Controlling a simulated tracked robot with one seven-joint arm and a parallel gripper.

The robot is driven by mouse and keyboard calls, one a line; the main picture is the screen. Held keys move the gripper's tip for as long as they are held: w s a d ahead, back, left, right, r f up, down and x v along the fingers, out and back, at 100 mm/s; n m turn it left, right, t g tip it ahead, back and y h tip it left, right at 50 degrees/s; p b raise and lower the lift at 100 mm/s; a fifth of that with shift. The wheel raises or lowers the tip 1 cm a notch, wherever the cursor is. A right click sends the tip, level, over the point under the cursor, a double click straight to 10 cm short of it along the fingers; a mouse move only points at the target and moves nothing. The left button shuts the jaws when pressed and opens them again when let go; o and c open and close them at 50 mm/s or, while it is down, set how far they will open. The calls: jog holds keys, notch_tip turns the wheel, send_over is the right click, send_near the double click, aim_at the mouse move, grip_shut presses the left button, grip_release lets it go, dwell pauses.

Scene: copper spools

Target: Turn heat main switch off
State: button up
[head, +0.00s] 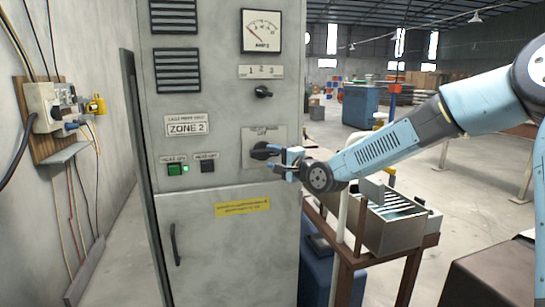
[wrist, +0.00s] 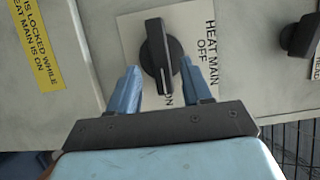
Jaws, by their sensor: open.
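The heat main switch is a black rotary knob (wrist: 158,60) on a pale plate (wrist: 195,22) marked HEAT MAIN, OFF and ON. In the wrist view its white line points down toward the ON mark, which is partly hidden. In the head view the knob (head: 262,151) sits on the grey cabinet front, left of my gripper (head: 284,160). In the wrist view my gripper (wrist: 160,82) is open, with one blue finger on each side of the knob's lower end. I cannot tell whether the fingers touch it.
A yellow label (head: 242,208) is below. A metal box (head: 392,228) on a brown stand is at right.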

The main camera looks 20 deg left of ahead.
aim_at(264, 153)
jog(key=shift+x, duration=1.45)
jog(key=shift+c, duration=0.5)
